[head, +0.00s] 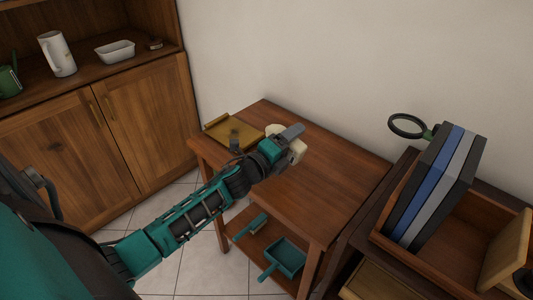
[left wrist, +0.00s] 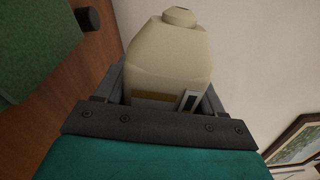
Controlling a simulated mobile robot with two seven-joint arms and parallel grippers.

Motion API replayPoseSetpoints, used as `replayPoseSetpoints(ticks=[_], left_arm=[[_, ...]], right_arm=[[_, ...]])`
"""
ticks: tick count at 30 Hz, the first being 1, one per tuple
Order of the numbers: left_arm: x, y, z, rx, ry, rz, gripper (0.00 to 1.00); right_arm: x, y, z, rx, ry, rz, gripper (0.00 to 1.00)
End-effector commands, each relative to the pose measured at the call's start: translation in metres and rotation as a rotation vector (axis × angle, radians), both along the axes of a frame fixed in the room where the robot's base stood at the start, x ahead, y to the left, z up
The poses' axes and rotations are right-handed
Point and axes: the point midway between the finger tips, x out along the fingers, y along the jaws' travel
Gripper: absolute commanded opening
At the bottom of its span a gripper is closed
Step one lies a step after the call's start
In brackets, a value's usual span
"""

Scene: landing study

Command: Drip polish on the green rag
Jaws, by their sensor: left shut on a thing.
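My left gripper (head: 290,142) is shut on a cream bottle (head: 298,151), held above the wooden side table. In the left wrist view the bottle (left wrist: 168,55) sits between the fingers, its capped end pointing away from the wrist. A brown band and a dark-and-white label mark show low on it. A green, flat thing (left wrist: 38,45) at the upper left of that view looks like the rag, apart from the bottle. I cannot make out the rag in the head view, where the arm and gripper cover part of the table. My right gripper is not in view.
A yellowish tray (head: 218,132) lies on the side table (head: 335,175), with a small dark object (head: 235,138) near it. The table's right part is clear. A teal dustpan (head: 287,257) lies on the lower shelf. A magnifier (head: 407,126) and upright books (head: 440,185) stand at right.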

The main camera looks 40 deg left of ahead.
Motion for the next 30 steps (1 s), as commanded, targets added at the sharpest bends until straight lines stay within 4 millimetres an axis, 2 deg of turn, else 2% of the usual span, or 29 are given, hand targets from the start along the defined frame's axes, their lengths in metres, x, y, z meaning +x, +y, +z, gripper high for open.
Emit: replayPoseSetpoints(ticks=[30], left_arm=[[0.0002, -0.0011, 0.0028, -0.093, 0.011, 0.000, 0.32]], right_arm=[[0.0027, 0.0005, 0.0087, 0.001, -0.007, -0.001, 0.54]])
